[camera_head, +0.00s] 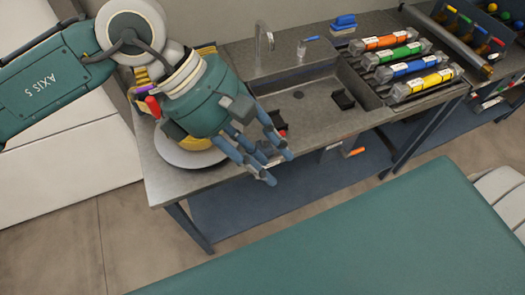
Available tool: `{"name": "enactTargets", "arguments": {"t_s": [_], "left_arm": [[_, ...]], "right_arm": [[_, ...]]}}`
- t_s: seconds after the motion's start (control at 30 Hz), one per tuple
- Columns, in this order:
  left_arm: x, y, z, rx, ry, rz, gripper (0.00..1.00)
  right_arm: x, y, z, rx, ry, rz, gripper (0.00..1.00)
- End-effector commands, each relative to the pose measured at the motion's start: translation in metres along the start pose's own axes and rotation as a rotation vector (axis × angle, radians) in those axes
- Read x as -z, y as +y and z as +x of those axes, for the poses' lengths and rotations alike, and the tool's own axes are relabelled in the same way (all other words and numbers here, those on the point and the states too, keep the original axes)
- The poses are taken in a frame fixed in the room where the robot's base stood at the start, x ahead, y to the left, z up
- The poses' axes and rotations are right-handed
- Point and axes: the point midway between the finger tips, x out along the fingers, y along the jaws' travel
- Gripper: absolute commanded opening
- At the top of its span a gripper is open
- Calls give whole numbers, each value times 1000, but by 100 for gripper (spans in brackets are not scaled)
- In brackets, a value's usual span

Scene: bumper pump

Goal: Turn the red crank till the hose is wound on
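My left gripper (279,168) reaches over the left end of the grey workbench. Its blue fingers are spread apart, and I see nothing held between them. Behind the gripper and wrist, yellow hose (182,137) shows in part above a round pale grey disc (193,157). A small red cylindrical piece (153,106) sticks out left of the wrist; I cannot tell if it is the crank's handle. Another small red and dark piece lies just beyond the fingers. Most of the reel and any crank are hidden by my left arm. My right gripper is not in view.
The bench (300,62) holds a sink (305,105), a tap (264,38) and a blue brush (344,22). A blue lower shelf (290,190) runs beneath.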

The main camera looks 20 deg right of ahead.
Motion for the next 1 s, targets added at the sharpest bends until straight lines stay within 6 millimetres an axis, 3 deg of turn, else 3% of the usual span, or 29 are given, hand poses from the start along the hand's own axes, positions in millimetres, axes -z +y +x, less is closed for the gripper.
{"name": "enactTargets", "arguments": {"t_s": [0.03, 0.13, 0.33, 0.47, 0.57, 0.67, 0.77, 0.87, 1.0], "left_arm": [[0, 0, 0, 0, 1, 0, 20], [0, 0, 0, 0, 1, 0, 0], [-13, -4, 8, 10, -111, -35, 0], [-45, -6, 12, 20, -403, -150, 0], [-64, 2, -3, 12, -689, -297, 0], [-63, 18, -27, -14, -957, -470, 0], [-38, 37, -51, -56, -1199, -665, 0], [9, 54, -69, -116, -1412, -881, 0], [102, 63, -77, -237, -1655, -1203, 0]], "right_arm": [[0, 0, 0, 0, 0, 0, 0], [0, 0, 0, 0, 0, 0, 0], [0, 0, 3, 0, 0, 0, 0], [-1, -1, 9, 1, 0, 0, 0], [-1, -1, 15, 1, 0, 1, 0], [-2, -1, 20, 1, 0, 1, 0], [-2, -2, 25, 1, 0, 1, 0], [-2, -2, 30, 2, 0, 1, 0], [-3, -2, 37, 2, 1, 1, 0]]}}
